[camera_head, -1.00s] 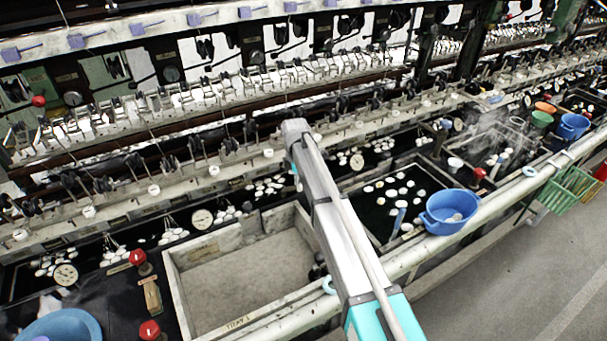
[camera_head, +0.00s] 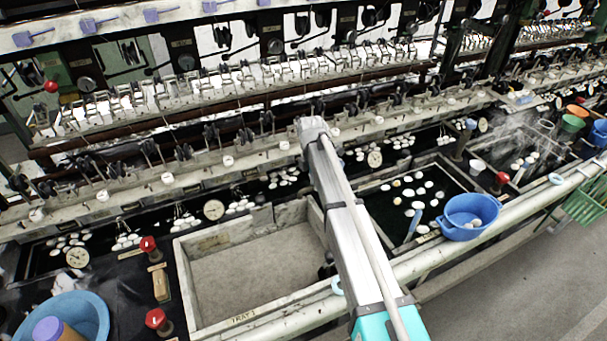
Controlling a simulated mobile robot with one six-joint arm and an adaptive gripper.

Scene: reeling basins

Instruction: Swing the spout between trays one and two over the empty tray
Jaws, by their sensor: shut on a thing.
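The empty tray (camera_head: 245,279), labelled TRAY 1, is a grey-walled rectangular basin with a bare floor, left of my arm. The second tray (camera_head: 437,170) lies right of my arm, dark inside with several white cocoons floating. My grey arm crosses the gap between the two trays and covers most of it. My gripper is hidden behind the arm, so its hold does not show. The spout between the trays cannot be made out. A small dark part (camera_head: 327,266) shows at the arm's left edge, by the tray's right wall; I cannot tell what it is.
Red-knobbed valves (camera_head: 149,245) stand left of the empty tray. A blue basin (camera_head: 62,318) holding a cup is at lower left. A blue bowl (camera_head: 468,215) sits on the front rail by the second tray. The reeling machine runs along the back.

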